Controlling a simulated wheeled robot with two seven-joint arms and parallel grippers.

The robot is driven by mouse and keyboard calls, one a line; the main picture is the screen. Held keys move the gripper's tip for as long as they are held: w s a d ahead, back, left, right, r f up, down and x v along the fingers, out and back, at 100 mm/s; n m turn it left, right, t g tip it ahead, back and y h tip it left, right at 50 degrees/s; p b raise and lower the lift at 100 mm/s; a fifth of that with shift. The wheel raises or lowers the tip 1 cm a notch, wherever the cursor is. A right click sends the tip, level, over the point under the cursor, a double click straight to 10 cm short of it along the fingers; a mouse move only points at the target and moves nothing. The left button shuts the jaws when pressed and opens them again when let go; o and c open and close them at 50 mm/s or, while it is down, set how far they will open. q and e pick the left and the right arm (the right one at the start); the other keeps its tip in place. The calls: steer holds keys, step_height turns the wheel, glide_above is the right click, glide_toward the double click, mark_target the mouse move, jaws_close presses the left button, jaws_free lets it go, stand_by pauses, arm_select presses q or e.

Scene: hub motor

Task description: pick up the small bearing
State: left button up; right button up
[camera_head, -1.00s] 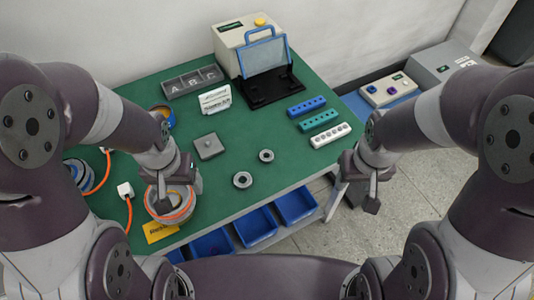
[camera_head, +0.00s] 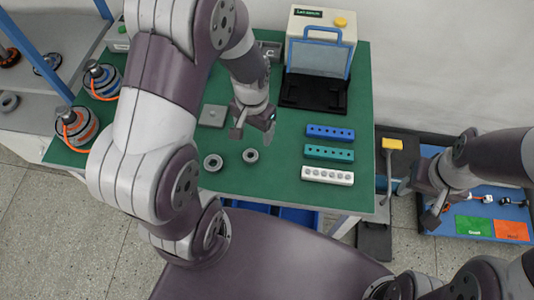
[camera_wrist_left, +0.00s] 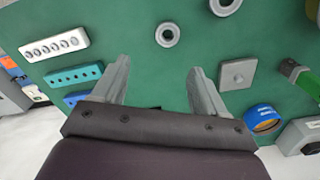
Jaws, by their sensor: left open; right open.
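The small bearing (camera_head: 245,156) is a grey ring lying flat on the green table (camera_head: 270,185). In the left wrist view the small bearing (camera_wrist_left: 160,37) lies beyond the fingertips, roughly in line with the gap between them. The larger bearing (camera_head: 207,163) lies to its left. My left gripper (camera_head: 254,132) is open and empty above the table, just behind the small bearing in the head view. Its two fingers show apart in the left wrist view (camera_wrist_left: 160,66). My right gripper (camera_head: 419,203) is open and empty, off the table's right side.
Blue (camera_head: 330,133), teal (camera_head: 328,152) and white (camera_head: 327,176) hole blocks stand right of the small bearing. A grey square plate (camera_head: 212,115) lies behind the larger bearing. A machine with a blue-framed screen (camera_head: 318,58) stands at the back. Motors with orange cables (camera_head: 75,127) stand left.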

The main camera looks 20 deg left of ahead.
mark_target(251, 157)
arm_select(q)
steer(key=f, duration=0.4)
steer(key=a+f, duration=0.1)
steer(key=f, duration=0.6)
steer(key=shift+s+a+f, duration=0.25)
steer(key=shift+a+f, duration=0.05)
steer(key=shift+f, duration=0.05)
steer(key=shift+d, duration=0.15)
steer(key=shift+c, duration=1.3)
steer(key=shift+r, duration=0.1)
steer(key=c, duration=1.1)
